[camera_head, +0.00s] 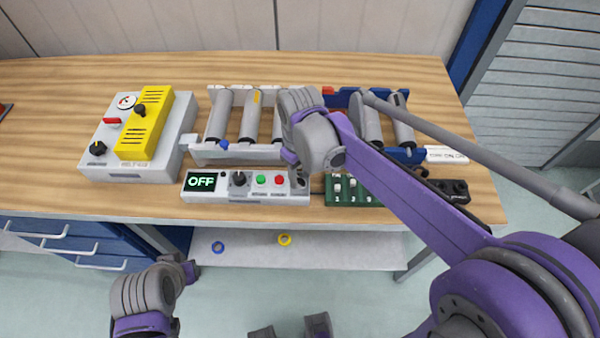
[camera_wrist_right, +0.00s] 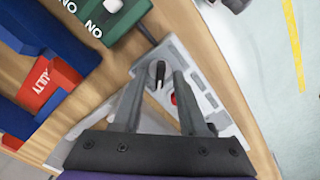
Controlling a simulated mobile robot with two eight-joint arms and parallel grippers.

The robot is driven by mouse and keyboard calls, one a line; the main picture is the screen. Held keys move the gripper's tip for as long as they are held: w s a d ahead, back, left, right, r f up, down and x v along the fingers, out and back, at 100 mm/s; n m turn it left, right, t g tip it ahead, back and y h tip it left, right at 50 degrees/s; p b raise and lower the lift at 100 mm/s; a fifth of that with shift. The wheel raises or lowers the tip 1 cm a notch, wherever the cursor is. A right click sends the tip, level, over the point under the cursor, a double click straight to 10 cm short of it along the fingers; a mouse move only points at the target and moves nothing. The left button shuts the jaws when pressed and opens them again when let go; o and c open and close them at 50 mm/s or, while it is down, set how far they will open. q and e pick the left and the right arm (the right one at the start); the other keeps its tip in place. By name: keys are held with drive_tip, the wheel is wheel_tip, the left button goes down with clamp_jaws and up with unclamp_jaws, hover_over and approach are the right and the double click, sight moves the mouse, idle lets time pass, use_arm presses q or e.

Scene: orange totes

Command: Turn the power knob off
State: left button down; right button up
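A white control panel (camera_head: 220,197) lies along the bench's front edge, with a lit display (camera_head: 201,181) reading OFF, a black knob (camera_head: 238,179), a green button (camera_head: 261,180) and a red button (camera_head: 279,181). My right gripper (camera_head: 296,176) is over the panel's right end and hides part of it. In the right wrist view its two fingers (camera_wrist_right: 160,78) are apart, with a dark knob (camera_wrist_right: 158,74) showing between their tips; contact cannot be told. I cannot read which knob is labelled power. My left gripper (camera_head: 165,280) is low at the left, away from the bench; its fingers are unclear.
A white and yellow box (camera_head: 145,123) with knobs stands left. A roller rack (camera_head: 225,152) stands behind the panel. A green switch block (camera_head: 347,196) and a black box (camera_head: 452,190) lie right of it. A shelf (camera_head: 330,248) with small rings is below the bench.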

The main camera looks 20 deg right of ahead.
sight(300, 178)
wheel_tip(300, 178, up, 11)
drive_tip(key=shift+p, duration=0.4)
drive_tip(key=shift+f, duration=0.1)
idle(0.6)
drive_tip(key=s+d+f+m+t, duration=0.2)
drive_tip(key=s+d+f+m, duration=0.1)
drive_tip(key=s+f, duration=0.3)
drive_tip(key=s+d+f+m+t, duration=0.3)
drive_tip(key=s+f, duration=0.3)
drive_tip(key=s, duration=0.2)
drive_tip(key=shift+s+d+f, duration=0.2)
drive_tip(key=shift+d, duration=0.05)
